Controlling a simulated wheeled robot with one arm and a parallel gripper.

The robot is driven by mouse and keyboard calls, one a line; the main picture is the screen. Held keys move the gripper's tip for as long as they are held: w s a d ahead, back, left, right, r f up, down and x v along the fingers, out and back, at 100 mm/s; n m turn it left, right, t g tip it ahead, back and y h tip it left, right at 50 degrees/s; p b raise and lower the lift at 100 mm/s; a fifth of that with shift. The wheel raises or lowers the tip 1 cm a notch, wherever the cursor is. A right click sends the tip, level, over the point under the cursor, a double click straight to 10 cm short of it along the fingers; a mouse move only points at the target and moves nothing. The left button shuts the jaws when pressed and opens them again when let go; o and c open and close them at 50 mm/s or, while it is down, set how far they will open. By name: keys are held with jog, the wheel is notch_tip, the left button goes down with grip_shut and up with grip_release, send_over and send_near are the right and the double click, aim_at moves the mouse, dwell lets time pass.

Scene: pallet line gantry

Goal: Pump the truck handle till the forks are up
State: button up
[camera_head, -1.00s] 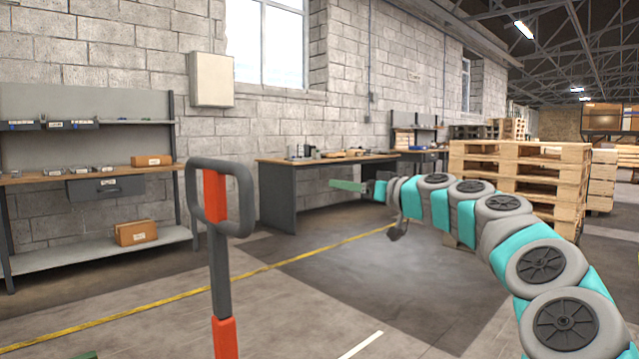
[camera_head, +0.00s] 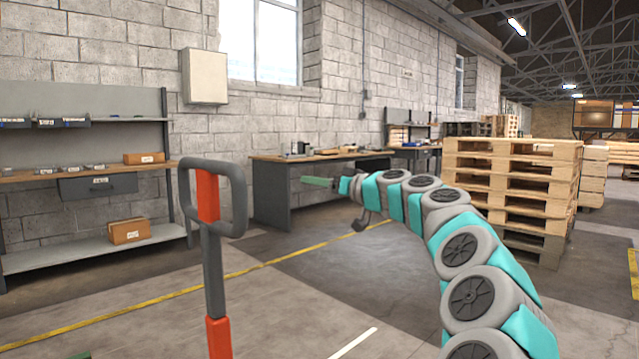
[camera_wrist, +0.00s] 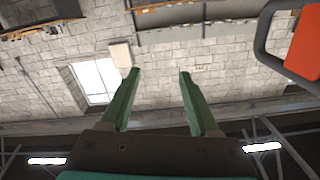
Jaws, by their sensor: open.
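The truck handle (camera_head: 212,240) stands upright left of centre in the head view, a dark grey loop with a red centre piece on a grey and red shaft. Its loop also shows at the top right of the wrist view (camera_wrist: 264,45). My gripper (camera_head: 306,180) is to the right of the handle loop in the head view, at about loop height and apart from it. In the wrist view its two green fingers (camera_wrist: 158,72) are spread with nothing between them. The forks and the truck's body are not in view.
A grey shelf bench (camera_head: 100,256) with boxes stands at the left wall, and a workbench (camera_head: 290,200) stands behind my gripper. Stacked wooden pallets (camera_head: 510,180) are at the right. The floor around the yellow line (camera_head: 270,262) is clear.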

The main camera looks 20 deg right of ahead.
grip_shut()
dwell(0.8)
jog(key=c, duration=0.9)
grip_release()
jog(key=o, duration=1)
jog(key=shift+b+v, duration=0.4)
jog(key=shift+v, duration=3.5)
